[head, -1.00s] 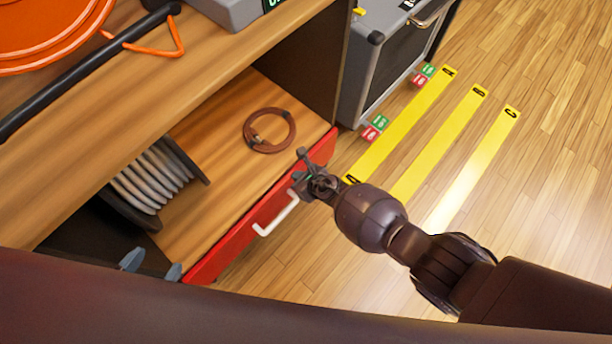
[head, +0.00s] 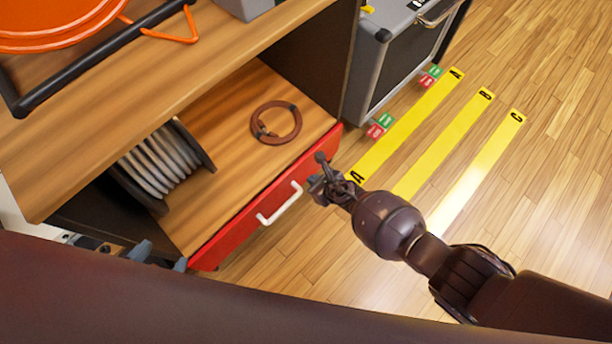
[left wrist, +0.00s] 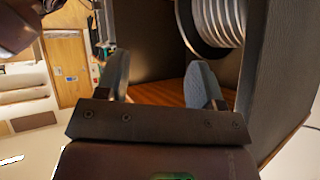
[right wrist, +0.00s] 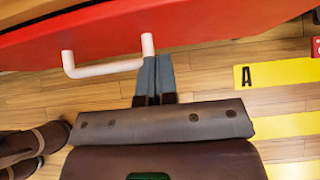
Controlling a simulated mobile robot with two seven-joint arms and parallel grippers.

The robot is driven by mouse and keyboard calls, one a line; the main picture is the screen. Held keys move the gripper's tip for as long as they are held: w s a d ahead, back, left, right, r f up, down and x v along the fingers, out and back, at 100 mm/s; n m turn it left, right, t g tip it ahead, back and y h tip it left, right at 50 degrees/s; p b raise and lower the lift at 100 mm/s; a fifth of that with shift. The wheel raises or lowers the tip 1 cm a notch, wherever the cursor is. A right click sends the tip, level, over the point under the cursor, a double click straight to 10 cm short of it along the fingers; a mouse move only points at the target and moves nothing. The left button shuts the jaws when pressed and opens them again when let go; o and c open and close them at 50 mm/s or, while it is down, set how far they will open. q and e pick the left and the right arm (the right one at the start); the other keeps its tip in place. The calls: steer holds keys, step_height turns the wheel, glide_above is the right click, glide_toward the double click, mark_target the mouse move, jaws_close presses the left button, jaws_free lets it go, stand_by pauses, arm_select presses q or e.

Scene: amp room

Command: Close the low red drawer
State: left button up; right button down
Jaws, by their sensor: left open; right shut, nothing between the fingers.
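The low red drawer's front (head: 240,228) runs along the edge of the wooden shelf surface, and I see no clear gap between them. Its white handle (head: 278,206) sits on the outer face; the handle also shows in the right wrist view (right wrist: 105,69). My right gripper (head: 318,175) is shut and empty in front of the drawer's far end. In the right wrist view its fingertips (right wrist: 152,58) are close to one handle post; contact cannot be told. My left gripper (head: 160,256) is open and empty near the drawer's near end; its fingers show in the left wrist view (left wrist: 160,78).
A brown cable coil (head: 276,123) and a grey cable reel (head: 160,165) lie on the shelf surface. An upper wooden top (head: 180,85) overhangs it. A grey amp (head: 395,65) stands beyond. The floor with yellow strips (head: 445,140) is open at right.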

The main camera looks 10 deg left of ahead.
arm_select(q)
steer(key=r+p, duration=0.1)
steer(key=p, duration=0.3)
steer(key=shift+s+a+n+g, duration=0.3)
steer(key=shift+s+a+g, duration=0.05)
steer(key=shift+a+g, duration=0.05)
arm_select(e)
steer(key=v, duration=0.9)
steer(key=shift+w+r, duration=0.2)
steer(key=shift+r, duration=0.05)
arm_select(q)
steer(key=shift+f, duration=0.1)
arm_select(e)
steer(key=shift+d, duration=0.1)
